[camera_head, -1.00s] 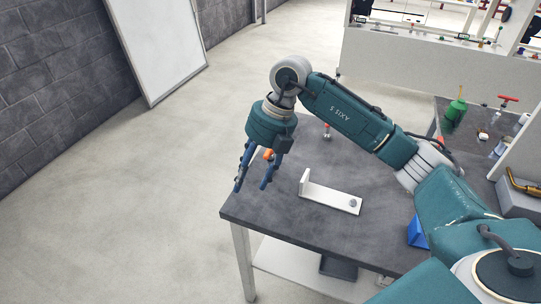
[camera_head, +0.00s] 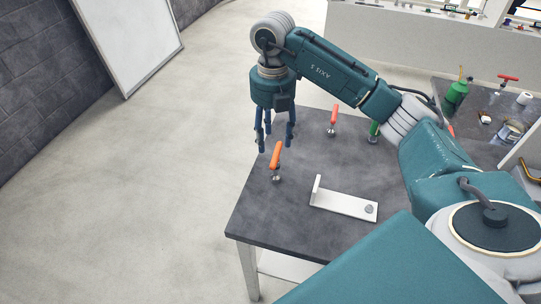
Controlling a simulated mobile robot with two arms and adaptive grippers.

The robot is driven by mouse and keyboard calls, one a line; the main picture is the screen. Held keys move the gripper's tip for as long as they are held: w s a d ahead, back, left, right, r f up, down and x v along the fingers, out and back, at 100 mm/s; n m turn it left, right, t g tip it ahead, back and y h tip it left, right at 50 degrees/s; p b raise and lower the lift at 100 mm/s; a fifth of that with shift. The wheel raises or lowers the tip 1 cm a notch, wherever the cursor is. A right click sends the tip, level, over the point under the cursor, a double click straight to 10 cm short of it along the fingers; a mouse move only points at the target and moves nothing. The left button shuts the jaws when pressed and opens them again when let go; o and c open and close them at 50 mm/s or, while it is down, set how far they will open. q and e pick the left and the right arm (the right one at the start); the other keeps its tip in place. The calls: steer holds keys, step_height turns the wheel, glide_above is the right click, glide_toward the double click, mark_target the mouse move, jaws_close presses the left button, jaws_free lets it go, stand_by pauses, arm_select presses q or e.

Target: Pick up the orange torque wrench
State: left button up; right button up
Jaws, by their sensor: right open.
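The orange-handled tool (camera_head: 275,155), which looks like the torque wrench, stands upright near the left edge of the dark table, on a small metal foot. My right gripper (camera_head: 275,142) points down with its dark blue fingers spread, empty. In the picture its fingertips lie just above and to either side of the orange handle; I cannot tell how far apart in depth they are, or whether they touch. My left gripper is not in view.
A red-orange-handled tool (camera_head: 333,115) stands farther back on the table, with a green one (camera_head: 374,130) beside my arm. A white L-shaped bracket (camera_head: 343,203) lies at the front. A side bench (camera_head: 480,100) at right holds a green bottle (camera_head: 457,91). Floor at left is clear.

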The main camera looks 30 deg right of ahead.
mark_target(274, 153)
steer(key=f, duration=0.1)
steer(key=s+f, duration=0.1)
steer(key=shift+f+p, duration=0.3)
steer(key=shift+f, duration=0.35)
steer(key=f+p, duration=0.1)
steer(key=f, duration=0.2)
steer(key=f+p, duration=0.1)
steer(key=shift+w+d+f+p, duration=0.1)
steer(key=shift+w+f+p, duration=0.15)
steer(key=shift+p, duration=0.1)
steer(key=shift+f, duration=0.25)
steer(key=shift+w, duration=0.1)
steer(key=c, duration=0.7)
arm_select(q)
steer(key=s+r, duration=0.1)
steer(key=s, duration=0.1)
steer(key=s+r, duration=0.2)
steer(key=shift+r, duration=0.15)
arm_select(e)
jaws_close()
